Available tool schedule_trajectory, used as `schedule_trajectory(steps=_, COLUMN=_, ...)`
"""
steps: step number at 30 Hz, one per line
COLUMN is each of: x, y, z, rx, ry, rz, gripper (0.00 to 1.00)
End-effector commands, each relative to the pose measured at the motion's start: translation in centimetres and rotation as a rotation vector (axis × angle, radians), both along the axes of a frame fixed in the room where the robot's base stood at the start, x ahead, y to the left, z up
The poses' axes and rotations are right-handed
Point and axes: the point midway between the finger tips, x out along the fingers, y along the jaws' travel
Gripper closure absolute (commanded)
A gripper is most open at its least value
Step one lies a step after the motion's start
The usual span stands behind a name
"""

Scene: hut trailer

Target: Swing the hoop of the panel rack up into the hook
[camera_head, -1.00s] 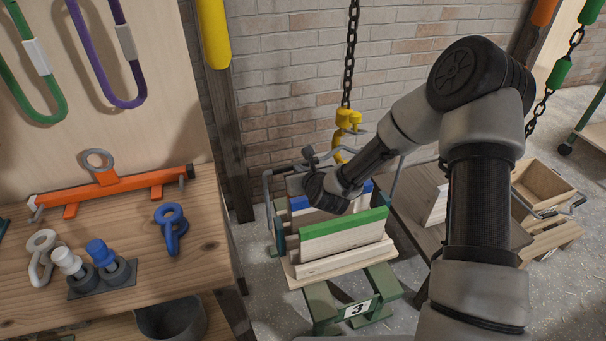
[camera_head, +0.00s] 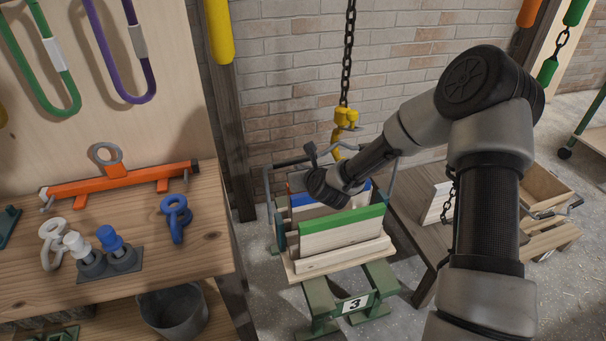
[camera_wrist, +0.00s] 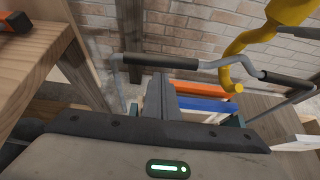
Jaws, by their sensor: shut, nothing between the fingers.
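The panel rack (camera_head: 300,268) is a wooden tray holding upright panels with green, blue and other edges. Its grey hoop (camera_wrist: 208,64) stands raised over the panels, with black sleeves on its bar. The yellow hook (camera_head: 339,137) hangs from a chain at the hoop's middle; it also shows in the wrist view (camera_wrist: 240,46), overlapping the bar. I cannot tell whether the bar sits inside it. My gripper (camera_wrist: 160,78) is shut and empty, its fingertips close to the left black sleeve; contact is unclear.
A green trestle (camera_head: 322,295) marked 3 carries the rack. A wooden bench (camera_head: 120,255) with shackles and an orange beam (camera_head: 120,180) stands left.

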Motion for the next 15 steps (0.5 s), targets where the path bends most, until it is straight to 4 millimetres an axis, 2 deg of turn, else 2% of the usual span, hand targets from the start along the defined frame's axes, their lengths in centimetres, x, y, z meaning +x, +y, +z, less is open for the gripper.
schedule_trajectory(steps=1, x=-0.1, y=-0.1, z=0.4, rx=0.001, ry=-0.001, rz=-0.001, gripper=1.0)
schedule_trajectory(steps=3, x=-2.0, y=-0.7, z=1.4, rx=0.0, ry=0.001, rz=-0.001, gripper=1.0)
schedule_trajectory(steps=9, x=-5.6, y=-1.9, z=3.6, rx=0.0, ry=0.001, rz=-0.001, gripper=1.0)
schedule_trajectory(steps=15, x=-7.7, y=-2.4, z=4.7, rx=0.0, ry=0.0, rz=0.001, gripper=1.0)
